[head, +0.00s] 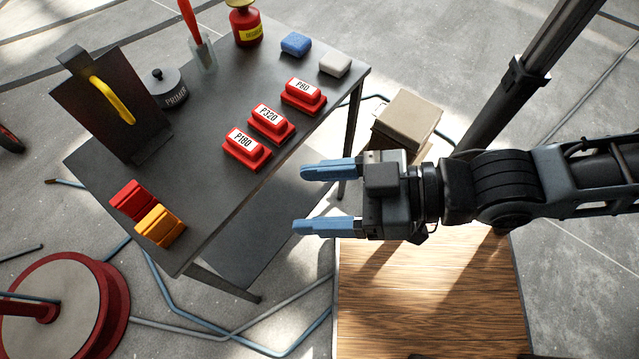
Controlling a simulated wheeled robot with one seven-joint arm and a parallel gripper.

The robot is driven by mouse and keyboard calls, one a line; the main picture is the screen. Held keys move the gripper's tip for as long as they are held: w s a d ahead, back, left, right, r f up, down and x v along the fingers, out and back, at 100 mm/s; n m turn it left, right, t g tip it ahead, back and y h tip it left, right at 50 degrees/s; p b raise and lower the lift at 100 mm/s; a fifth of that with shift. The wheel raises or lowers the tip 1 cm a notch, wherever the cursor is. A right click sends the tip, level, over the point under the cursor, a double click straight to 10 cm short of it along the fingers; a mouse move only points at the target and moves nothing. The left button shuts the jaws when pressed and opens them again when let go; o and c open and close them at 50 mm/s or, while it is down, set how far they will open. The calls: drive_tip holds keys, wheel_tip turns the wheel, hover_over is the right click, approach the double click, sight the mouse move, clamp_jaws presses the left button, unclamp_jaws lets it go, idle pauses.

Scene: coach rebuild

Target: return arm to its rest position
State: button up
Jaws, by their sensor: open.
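My gripper (327,198) is open, with two blue fingers pointing left and an empty gap between them. In the head view it shows right of the dark table's (215,185) edge and over the floor area beside it; its exact height is unclear. My arm reaches in from the right side of the picture. Three red blocks, labelled P80 (303,97), P320 (270,123) and P180 (246,149), sit in a row on the table, apart from the fingers.
A wooden surface (430,300) lies below my arm. A cardboard box (408,118) stands behind the gripper. The table also holds a primer pot (167,88), a blue block (296,43), a white block (335,64) and an orange block (160,226). Hoses (200,326) cross the floor.

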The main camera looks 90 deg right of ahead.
drive_tip(key=shift+s+d+r+n, duration=0.2)
drive_tip(key=shift+s+d+n, duration=0.1)
drive_tip(key=shift+s+n, duration=0.15)
